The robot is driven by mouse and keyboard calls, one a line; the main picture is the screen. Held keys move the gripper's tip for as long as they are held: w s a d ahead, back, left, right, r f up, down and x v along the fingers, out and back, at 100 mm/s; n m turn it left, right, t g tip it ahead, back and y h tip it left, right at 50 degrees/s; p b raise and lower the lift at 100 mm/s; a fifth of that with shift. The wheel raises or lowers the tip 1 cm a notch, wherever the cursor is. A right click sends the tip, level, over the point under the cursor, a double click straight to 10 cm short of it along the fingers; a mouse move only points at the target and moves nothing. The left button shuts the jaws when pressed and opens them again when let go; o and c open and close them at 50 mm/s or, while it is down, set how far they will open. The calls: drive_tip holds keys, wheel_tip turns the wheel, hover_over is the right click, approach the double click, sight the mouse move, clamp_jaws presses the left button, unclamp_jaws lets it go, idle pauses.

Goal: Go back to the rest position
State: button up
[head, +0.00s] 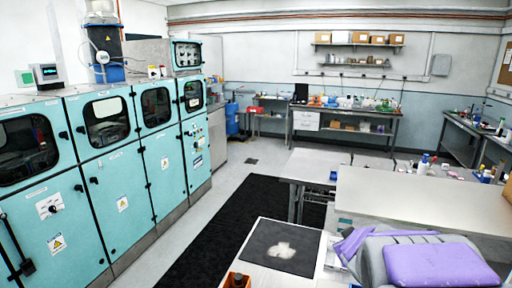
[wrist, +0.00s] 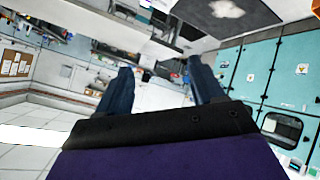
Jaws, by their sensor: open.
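My gripper (wrist: 161,75) shows in the wrist view with its two dark fingers spread apart and nothing between them. The wrist view is turned over, so the room appears upside down or strongly tilted behind the fingers. In the head view, purple and grey parts of my own arm fill the lower right corner. I cannot make out the fingertips there. No object is held.
A white table with a black mat (head: 261,240) bearing a pale patch stands close in front. An orange item (head: 237,280) sits at its near edge. Teal cabinets (head: 120,190) line the left. A bare bench (head: 420,197) is at right. The black floor strip (head: 220,235) is clear.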

drive_tip(key=s+f+m+g+h+b, duration=0.1)
drive_tip(key=s+f+m+g, duration=0.15)
drive_tip(key=s, duration=0.65)
drive_tip(key=s+f+m+g, duration=0.1)
drive_tip(key=s+g, duration=0.2)
drive_tip(key=s, duration=0.7)
drive_tip(key=s+a+f+g+y, duration=0.2)
drive_tip(key=s+a, duration=0.3)
drive_tip(key=s, duration=0.5)
drive_tip(key=s+a+f+g+y, duration=0.1)
drive_tip(key=s+a+g, duration=0.3)
drive_tip(key=s, duration=0.6)
drive_tip(key=shift+s+a+f+y+b, duration=0.35)
drive_tip(key=shift+s+a+y+b, duration=0.05)
drive_tip(key=shift+a, duration=0.85)
